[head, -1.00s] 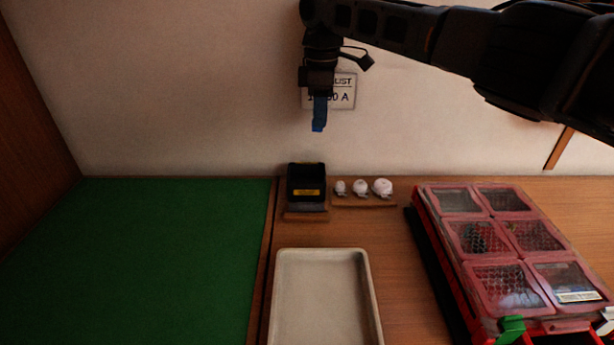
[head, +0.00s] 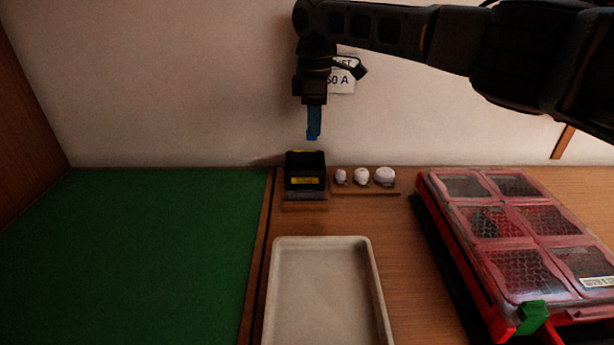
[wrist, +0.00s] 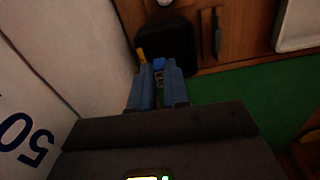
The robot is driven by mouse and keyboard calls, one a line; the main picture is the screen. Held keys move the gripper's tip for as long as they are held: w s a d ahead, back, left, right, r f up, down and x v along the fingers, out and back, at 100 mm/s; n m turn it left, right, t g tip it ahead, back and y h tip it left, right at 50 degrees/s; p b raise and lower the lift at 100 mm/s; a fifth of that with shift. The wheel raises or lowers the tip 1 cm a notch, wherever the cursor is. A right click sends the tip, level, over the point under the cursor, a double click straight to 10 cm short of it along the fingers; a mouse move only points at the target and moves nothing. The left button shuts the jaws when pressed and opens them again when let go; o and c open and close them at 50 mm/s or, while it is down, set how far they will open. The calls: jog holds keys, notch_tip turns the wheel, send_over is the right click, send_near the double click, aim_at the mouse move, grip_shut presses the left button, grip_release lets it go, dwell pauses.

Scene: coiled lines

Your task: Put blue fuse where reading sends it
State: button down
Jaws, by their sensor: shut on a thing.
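My gripper (head: 313,136) hangs pointing down above and just behind the black box with a yellow label (head: 305,176), apart from it. Its blue fingers are shut on the blue fuse (wrist: 158,65), whose blue end shows between the fingertips in the wrist view; the head view does not tell the fuse from the fingers. The black box also shows in the wrist view (wrist: 172,46), beyond the fingertips.
Several-compartment red case (head: 515,235) with clear lids stands at the right, a green latch at its front. Three white round pieces (head: 362,176) sit on a wooden strip beside the box. A beige tray (head: 373,290) lies in front. The green mat (head: 150,255) at left is bare.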

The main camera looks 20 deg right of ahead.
jog(key=c, duration=1)
grip_release()
jog(key=shift+c, duration=0.2)
jog(key=shift+r, duration=3.9)
